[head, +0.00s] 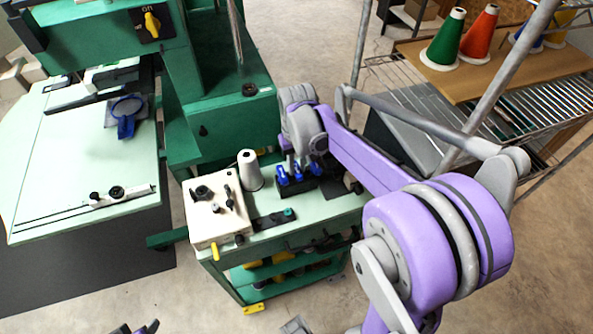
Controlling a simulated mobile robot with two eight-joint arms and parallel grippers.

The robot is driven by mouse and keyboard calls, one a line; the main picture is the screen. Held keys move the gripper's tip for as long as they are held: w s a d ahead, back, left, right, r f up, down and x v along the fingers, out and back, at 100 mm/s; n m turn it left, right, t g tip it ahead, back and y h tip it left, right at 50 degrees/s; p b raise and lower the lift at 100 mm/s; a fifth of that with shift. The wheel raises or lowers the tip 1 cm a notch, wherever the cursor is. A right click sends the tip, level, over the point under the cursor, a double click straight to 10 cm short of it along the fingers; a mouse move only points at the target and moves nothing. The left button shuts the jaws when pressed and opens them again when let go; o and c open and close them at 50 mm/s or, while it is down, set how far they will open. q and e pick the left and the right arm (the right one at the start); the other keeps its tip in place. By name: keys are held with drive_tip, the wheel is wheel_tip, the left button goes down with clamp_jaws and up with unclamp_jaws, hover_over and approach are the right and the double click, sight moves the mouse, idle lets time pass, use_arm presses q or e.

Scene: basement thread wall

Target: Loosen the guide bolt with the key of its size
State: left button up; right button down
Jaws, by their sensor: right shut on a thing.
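My right gripper (304,163) is at the black key holder (293,190) on the green cart. Blue-handled keys (283,176) stand upright in the holder. The gripper is shut on one of these blue-handled keys; its arm hides part of it, and the key sizes are too small to read. The guide rail (70,214) lies along the front of the pale green machine table, with a dark round bolt or knob (117,192) on it. I cannot tell for sure that this is the guide bolt.
A cream box (216,228) with black knobs and a white thread cone (249,170) stand on the cart, left of the holder. A wire rack (515,112) with coloured cones is at right. Bare floor lies in front.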

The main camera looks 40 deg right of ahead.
sight(297, 168)
use_arm(q)
drive_tip(key=shift+r, duration=0.1)
use_arm(e)
drive_tip(key=shift+r, duration=0.1)
drive_tip(key=shift+r+p, duration=1.9)
drive_tip(key=shift+r, duration=1.15)
use_arm(q)
drive_tip(key=r, duration=0.2)
drive_tip(key=w+r, duration=0.1)
drive_tip(key=r, duration=0.1)
drive_tip(key=shift+w+r, duration=0.2)
drive_tip(key=shift+r, duration=0.05)
drive_tip(key=shift+s, duration=0.1)
use_arm(e)
drive_tip(key=shift+f, duration=0.1)
